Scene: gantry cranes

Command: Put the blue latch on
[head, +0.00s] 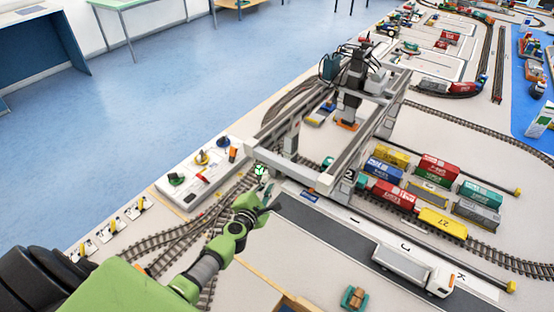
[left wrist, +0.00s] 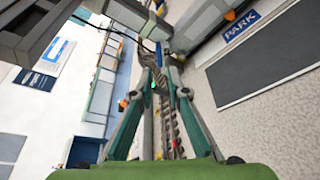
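My left gripper (head: 262,192) reaches from the lower left toward the near leg of the grey gantry crane (head: 322,182). In the left wrist view its two fingers (left wrist: 163,80) stand apart with a narrow gap and nothing clearly held between them. A small bright green spot (head: 260,170) shows just beyond the gripper, beside the crane's leg. I cannot pick out the blue latch for sure. A blue PARK plate (head: 309,196) lies on the ground beside the crane and also shows in the left wrist view (left wrist: 242,25). My right gripper is not in view.
A white control panel (head: 183,196) with knobs and levers stands left of the crane. Rail tracks (head: 160,240) run below it. Several coloured containers (head: 440,222) and a white truck (head: 412,270) are to the right. Blue floor (head: 180,90) lies clear beyond the table edge.

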